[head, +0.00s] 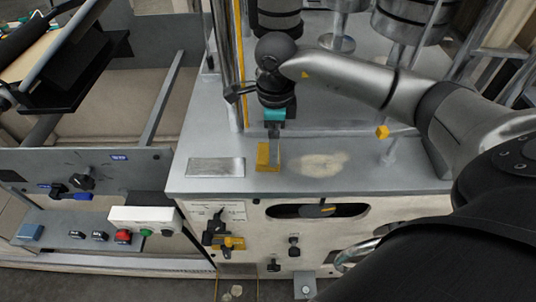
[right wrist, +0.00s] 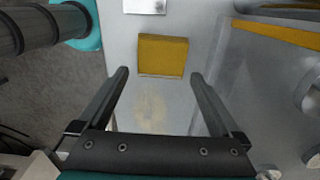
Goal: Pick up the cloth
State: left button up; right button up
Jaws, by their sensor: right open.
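The cloth (head: 262,158) is a small folded mustard-yellow square lying flat on the grey machine top, near its front edge. In the right wrist view the cloth (right wrist: 162,55) lies just ahead of the fingertips, centred between their lines. My right gripper (head: 275,147) points down over the cloth and partly hides it in the head view. In the right wrist view my right gripper (right wrist: 160,76) is open, with nothing between its fingers. How high the fingertips are above the cloth is hard to tell. My left gripper is not in view.
A bare metal plate (head: 215,167) lies left of the cloth, and a pale dusty patch (head: 320,163) lies right of it. A vertical post with a yellow stripe (head: 238,70) stands close behind. Dark cylinders (head: 410,22) stand at the back. Buttons and knobs line the front panel.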

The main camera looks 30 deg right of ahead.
jog(key=shift+f, duration=1.6)
jog(key=shift+c, duration=0.2)
jog(key=shift+r, duration=0.1)
jog(key=c, duration=1)
jog(key=shift+w+r, duration=0.1)
jog(key=shift+r, duration=0.55)
notch_tip(320, 180, up, 2)
jog(key=shift+r, duration=0.25)
jog(key=s+a, duration=0.4)
jog(key=s, duration=0.3)
jog(key=s+a+b, duration=0.1)
jog(key=s+a, duration=0.4)
jog(key=s, duration=0.3)
jog(key=shift+s+a+f, duration=0.2)
jog(key=shift+s, duration=0.05)
